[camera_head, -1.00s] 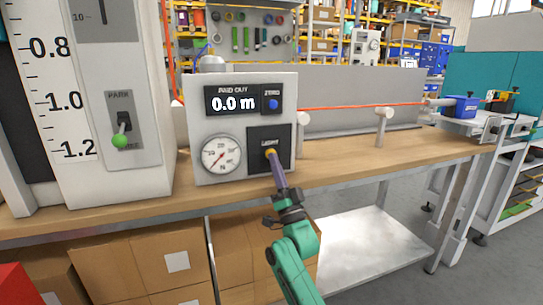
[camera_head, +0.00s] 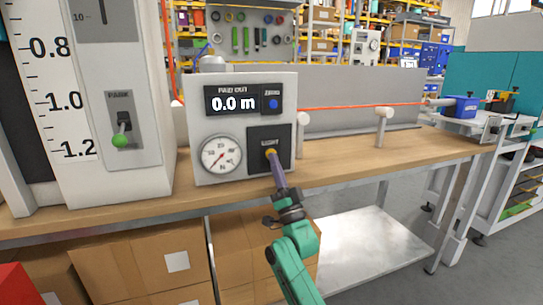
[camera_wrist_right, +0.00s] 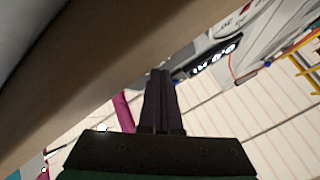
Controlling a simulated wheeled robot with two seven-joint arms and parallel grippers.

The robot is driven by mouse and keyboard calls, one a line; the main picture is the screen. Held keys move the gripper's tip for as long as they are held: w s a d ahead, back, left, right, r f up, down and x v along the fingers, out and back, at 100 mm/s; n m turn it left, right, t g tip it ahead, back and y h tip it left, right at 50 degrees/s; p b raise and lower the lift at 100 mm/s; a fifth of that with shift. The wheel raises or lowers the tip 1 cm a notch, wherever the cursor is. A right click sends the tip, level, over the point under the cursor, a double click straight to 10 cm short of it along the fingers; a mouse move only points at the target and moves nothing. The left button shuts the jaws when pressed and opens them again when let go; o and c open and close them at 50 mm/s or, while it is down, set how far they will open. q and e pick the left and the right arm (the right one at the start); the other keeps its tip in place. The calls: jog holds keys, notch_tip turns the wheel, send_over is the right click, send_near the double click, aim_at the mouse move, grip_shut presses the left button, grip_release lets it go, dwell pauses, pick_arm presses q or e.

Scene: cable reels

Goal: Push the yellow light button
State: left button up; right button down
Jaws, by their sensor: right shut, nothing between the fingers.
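The yellow light button (camera_head: 270,153) sits on a black plate labelled LIGHT (camera_head: 283,136), low on the right of the white control box (camera_head: 237,178). My right gripper (camera_head: 273,160) reaches up from below with its fingertips at the button, covering part of it; I cannot tell whether they touch or press it. The right gripper is shut with nothing between the fingers. In the right wrist view its dark closed fingers (camera_wrist_right: 160,98) point up the picture, and the button cannot be made out there. My left gripper is not in view.
The box also has a blue ZERO button (camera_head: 273,104), a 0.0 m display (camera_head: 232,104) and a round gauge (camera_head: 221,154). A green-knobbed PARK lever (camera_head: 120,141) stands left. The wooden bench (camera_head: 350,160) is mostly clear to the right, under an orange cable (camera_head: 345,107).

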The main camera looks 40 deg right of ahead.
jog(key=shift+w+d, duration=0.1)
jog(key=shift+w, duration=0.25)
jog(key=shift+s, duration=0.1)
jog(key=shift+s+r+y, duration=0.1)
jog(key=shift+s+y, duration=0.05)
jog(key=shift+y, duration=0.15)
jog(key=shift+s, duration=0.15)
jog(key=shift+a+p, duration=0.2)
jog(key=shift+p, duration=0.1)
